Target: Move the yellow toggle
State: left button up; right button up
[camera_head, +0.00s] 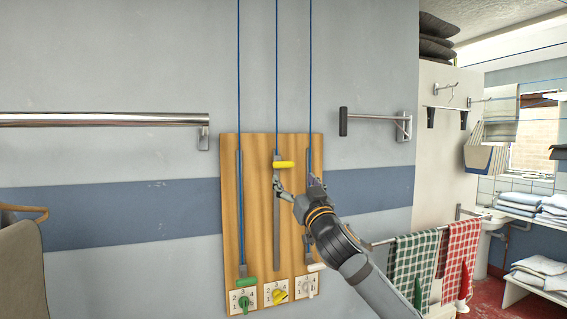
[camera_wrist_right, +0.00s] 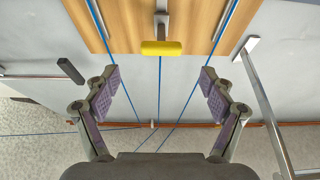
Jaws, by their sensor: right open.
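The yellow toggle (camera_head: 284,164) sticks out near the top of the middle slot on the wooden board (camera_head: 258,200). In the right wrist view the yellow toggle (camera_wrist_right: 162,48) is a short rounded bar, centred between the finger lines and a little beyond the fingertips. My right gripper (camera_head: 297,186) is open and empty, just below the toggle in the head view and apart from it. The right wrist view also shows its spread fingers (camera_wrist_right: 160,71). The middle slot's lower part is bare. My left gripper is not in view.
A green toggle (camera_head: 249,281) and a white toggle (camera_head: 316,267) sit low in the side slots. Numbered dials, including a yellow one (camera_head: 279,296), line the board's bottom. Blue cords (camera_head: 276,70) run upward. A metal bar (camera_head: 100,119) and a wall bracket (camera_head: 375,115) flank the board.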

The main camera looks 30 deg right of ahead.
aim_at(285, 164)
jog(key=p+x, duration=0.6)
jog(key=x, duration=0.2)
jog(key=shift+r, duration=0.25)
jog(key=shift+w+d+p, duration=0.1)
jog(key=shift+w+p, duration=0.25)
jog(key=shift+w, duration=0.2)
jog(key=shift+c, duration=0.3)
